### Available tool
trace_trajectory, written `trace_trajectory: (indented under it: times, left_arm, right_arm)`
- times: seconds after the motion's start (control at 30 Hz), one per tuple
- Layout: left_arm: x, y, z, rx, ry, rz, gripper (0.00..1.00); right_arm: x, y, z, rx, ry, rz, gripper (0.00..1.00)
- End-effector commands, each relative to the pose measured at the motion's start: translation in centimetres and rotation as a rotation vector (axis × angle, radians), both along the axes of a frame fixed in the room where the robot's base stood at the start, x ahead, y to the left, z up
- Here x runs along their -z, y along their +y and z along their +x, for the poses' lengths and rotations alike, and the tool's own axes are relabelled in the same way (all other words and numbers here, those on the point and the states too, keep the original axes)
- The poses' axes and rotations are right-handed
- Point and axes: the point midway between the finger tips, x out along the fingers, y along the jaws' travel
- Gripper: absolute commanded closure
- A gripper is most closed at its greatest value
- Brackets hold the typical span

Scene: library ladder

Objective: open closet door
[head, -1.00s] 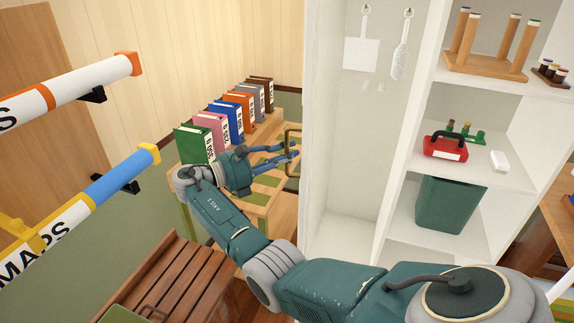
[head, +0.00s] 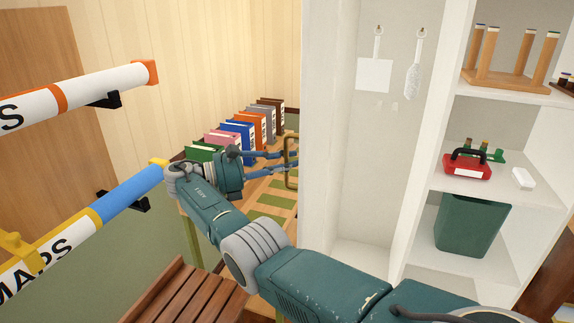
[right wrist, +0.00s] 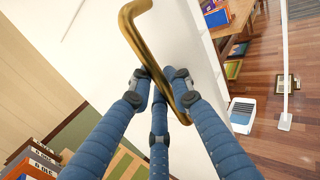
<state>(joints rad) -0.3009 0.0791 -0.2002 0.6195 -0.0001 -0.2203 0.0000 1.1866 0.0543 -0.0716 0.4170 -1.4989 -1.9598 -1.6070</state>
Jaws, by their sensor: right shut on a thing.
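The white closet (head: 344,247) stands open in the head view, with its inside and shelves showing. A tall white panel (head: 328,120) at its left side appears to be the door, swung outward. A brass bar handle (head: 290,182) sticks out past the panel's left edge. My right gripper (head: 292,162) is shut on this handle. In the right wrist view the blue fingers of the right gripper (right wrist: 162,82) close around the brass handle (right wrist: 143,45) on the white door face (right wrist: 187,35). My left gripper is not in view.
A wooden table with several coloured binders (head: 237,132) stands behind my right arm. A slatted wooden bench (head: 185,295) is low at the front. Map tubes (head: 125,195) jut in at left. Closet shelves hold a red toolbox (head: 466,167) and green bin (head: 470,225).

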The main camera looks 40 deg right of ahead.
Motion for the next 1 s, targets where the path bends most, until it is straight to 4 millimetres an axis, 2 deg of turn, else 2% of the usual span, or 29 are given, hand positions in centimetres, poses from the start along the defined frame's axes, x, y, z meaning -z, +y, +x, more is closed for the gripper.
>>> trace_trajectory:
  times: [0.03,0.23,0.27,0.3,0.33,0.67,0.77,1.0]
  left_arm:
    - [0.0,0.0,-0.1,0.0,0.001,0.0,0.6]
    - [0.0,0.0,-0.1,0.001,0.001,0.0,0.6]
    - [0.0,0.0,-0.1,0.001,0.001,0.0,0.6]
    - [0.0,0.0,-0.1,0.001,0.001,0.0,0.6]
    - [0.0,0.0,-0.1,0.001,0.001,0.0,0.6]
    - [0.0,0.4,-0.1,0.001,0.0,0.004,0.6]
    - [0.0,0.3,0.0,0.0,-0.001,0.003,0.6]
    - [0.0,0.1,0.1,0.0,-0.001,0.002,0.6]
  right_arm:
    - [0.5,0.2,-0.1,0.001,0.006,0.011,1.0]
    - [0.5,0.2,-0.1,0.001,0.006,0.011,1.0]
    - [0.5,0.2,-0.1,0.001,0.006,0.012,0.77]
    - [0.5,0.2,0.0,0.0,0.006,0.011,0.69]
    - [0.4,0.2,0.0,0.0,0.005,0.011,0.68]
    - [-0.3,0.0,0.0,0.0,-0.001,0.003,0.68]
    - [-1.5,0.0,0.0,0.0,-0.004,0.002,0.68]
    - [-6.2,0.2,0.1,-0.001,-0.003,0.003,0.68]
